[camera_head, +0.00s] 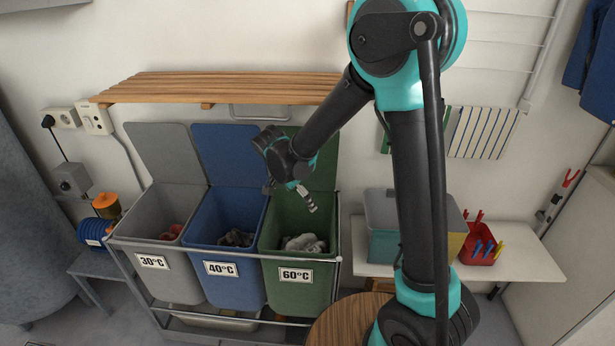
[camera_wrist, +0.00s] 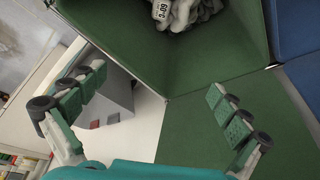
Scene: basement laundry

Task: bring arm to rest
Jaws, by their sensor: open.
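My gripper (camera_head: 306,197) hangs at the end of my bent arm, in front of the raised lid of the green 60°C bin (camera_head: 283,270). In the wrist view my gripper (camera_wrist: 155,95) has its two green-padded fingers spread wide, with nothing between them. The green bin (camera_wrist: 190,70) shows beyond the fingers there, with light grey laundry (camera_wrist: 190,12) inside. The same laundry (camera_head: 303,243) shows inside the bin in the head view. My gripper is above the bin, apart from the laundry.
A blue 40°C bin (camera_head: 222,268) and a grey 30°C bin (camera_head: 160,262) stand left of the green one. A slatted wooden shelf (camera_head: 225,88) is on the wall above. At right, a white bench (camera_head: 530,262) holds a red peg basket (camera_head: 478,250). A round wooden top (camera_head: 335,325) is in front.

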